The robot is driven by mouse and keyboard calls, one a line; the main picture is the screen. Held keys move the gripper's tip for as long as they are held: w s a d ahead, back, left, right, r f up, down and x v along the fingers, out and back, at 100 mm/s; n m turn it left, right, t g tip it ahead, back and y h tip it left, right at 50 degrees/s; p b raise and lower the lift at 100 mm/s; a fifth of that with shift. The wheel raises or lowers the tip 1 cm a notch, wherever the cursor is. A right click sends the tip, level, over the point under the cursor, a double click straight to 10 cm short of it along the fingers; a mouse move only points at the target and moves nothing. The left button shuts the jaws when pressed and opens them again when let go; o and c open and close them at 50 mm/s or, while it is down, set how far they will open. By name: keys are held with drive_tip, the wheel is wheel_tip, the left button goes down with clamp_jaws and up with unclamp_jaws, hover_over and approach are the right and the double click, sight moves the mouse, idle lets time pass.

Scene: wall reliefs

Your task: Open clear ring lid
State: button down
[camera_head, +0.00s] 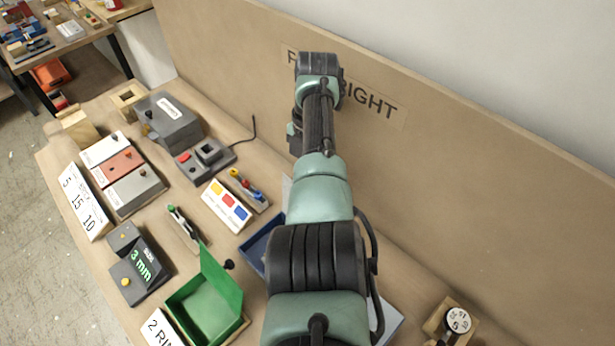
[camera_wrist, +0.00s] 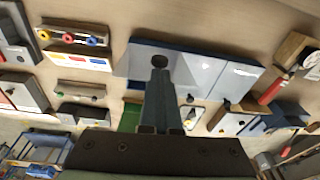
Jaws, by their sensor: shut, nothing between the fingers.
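A blue box (camera_head: 258,246) stands on the bench, mostly hidden behind my arm in the head view. In the wrist view, a blue box (camera_wrist: 145,48) lies just beyond my gripper, with pale, glassy panels (camera_wrist: 205,70) across it. These may be the clear ring lid; I cannot tell its edges or whether it is raised. My gripper (camera_wrist: 161,76) is shut and empty. Its tips overlap the panel's left part in the picture, close to a dark round spot (camera_wrist: 160,62); contact cannot be told. My gripper is hidden in the head view.
A green box (camera_head: 203,312) with its green lid upright stands left of my arm. Color-marked holder (camera_head: 228,204), grey switch boxes (camera_head: 172,121) and a black 3 mm box (camera_head: 140,270) crowd the bench. A tall backboard (camera_head: 450,150) rises behind. A dial block (camera_head: 457,321) stands at right.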

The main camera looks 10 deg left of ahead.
drive_tip(key=shift+s+a+f, duration=0.2)
drive_tip(key=shift+s+f, duration=0.3)
drive_tip(key=shift+f, duration=0.15)
drive_tip(key=shift+w+r+p, duration=0.25)
drive_tip(key=shift+r+p, duration=0.4)
drive_tip(key=shift+r, duration=0.2)
wheel_tip(320, 180, up, 10)
drive_tip(key=p, duration=0.2)
drive_tip(key=shift+f, duration=0.1)
